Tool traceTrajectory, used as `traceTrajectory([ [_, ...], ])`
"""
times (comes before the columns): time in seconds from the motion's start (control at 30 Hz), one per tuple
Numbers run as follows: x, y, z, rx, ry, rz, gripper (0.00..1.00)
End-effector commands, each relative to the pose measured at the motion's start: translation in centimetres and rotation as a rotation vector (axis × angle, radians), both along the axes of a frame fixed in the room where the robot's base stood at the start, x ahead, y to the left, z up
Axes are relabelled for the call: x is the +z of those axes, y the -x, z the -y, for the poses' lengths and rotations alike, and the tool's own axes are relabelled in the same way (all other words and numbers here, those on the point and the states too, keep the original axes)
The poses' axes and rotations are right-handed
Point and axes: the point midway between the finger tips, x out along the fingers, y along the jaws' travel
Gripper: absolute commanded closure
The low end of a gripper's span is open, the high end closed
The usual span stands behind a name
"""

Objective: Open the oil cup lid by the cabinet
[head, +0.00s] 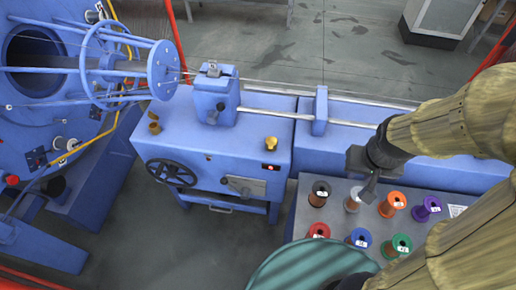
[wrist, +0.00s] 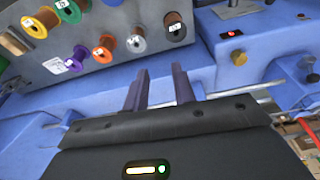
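A brass oil cup (head: 271,143) stands on the blue machine cabinet (head: 220,145), near its right front edge; its lid looks shut. A second, browner brass cup (head: 154,123) stands at the left end of the cabinet top; its lid position is too small to tell. A brass cup (wrist: 239,58) also shows in the wrist view, right of my fingers. My gripper (head: 368,188) hangs over the spool bench, well to the right of both cups. In the wrist view my gripper (wrist: 158,80) has its two fingers apart with nothing between them.
Several coloured spools (head: 391,204) stand on the grey bench (head: 335,205) below my gripper. A blue post (head: 320,110) and a rod stand behind. A black handwheel (head: 171,173) is on the cabinet front. A grey-white cabinet (head: 448,17) is at the back right.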

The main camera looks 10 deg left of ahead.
Motion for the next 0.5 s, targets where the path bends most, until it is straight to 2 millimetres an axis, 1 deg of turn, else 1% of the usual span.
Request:
traceTrajectory([
  [0.37,-0.1,0.0,0.0,0.002,0.0,-0.002,0.74],
  [0.47,-1.0,0.2,-0.5,0.023,0.008,-0.024,0.74],
  [0.5,-1.6,0.3,-0.9,0.039,0.015,-0.041,0.74],
])
